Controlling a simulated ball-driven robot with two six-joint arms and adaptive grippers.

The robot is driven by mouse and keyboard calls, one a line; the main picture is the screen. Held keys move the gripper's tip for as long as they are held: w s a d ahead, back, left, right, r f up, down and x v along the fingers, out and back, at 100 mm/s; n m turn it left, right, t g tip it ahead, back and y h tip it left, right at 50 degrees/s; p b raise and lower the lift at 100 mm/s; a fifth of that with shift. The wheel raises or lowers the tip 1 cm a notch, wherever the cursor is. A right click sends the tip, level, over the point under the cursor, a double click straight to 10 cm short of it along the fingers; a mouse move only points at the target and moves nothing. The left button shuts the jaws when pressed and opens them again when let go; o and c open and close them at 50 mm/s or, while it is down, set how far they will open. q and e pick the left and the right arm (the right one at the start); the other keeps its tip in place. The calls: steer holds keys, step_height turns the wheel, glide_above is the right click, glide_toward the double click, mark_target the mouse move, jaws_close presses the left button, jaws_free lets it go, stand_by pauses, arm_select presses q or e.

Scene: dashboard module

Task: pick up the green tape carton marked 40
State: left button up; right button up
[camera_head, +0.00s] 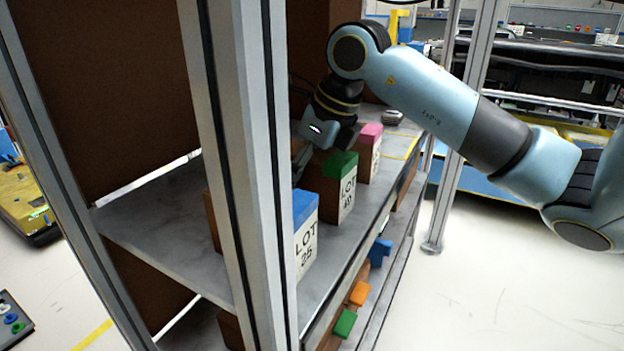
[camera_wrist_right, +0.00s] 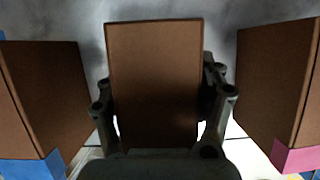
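The carton with green tape marked LOT 40 (camera_head: 347,196) stands on the shelf between two other cartons in the head view. In the right wrist view its brown side (camera_wrist_right: 155,75) fills the middle. My right gripper (camera_head: 303,160) reaches in behind the carton, its fingers partly hidden. In the right wrist view the fingers of my right gripper (camera_wrist_right: 158,90) lie on either side of the carton, very close to its sides. I cannot tell whether they press on it. My left gripper is not in view.
A blue-taped carton marked LOT 25 (camera_head: 305,240) stands nearer, and a pink-taped carton (camera_head: 370,150) farther along the grey shelf (camera_head: 165,235). A metal post (camera_head: 245,150) rises in front.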

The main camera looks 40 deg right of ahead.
steer(key=c, duration=1.1)
steer(key=shift+c, duration=0.2)
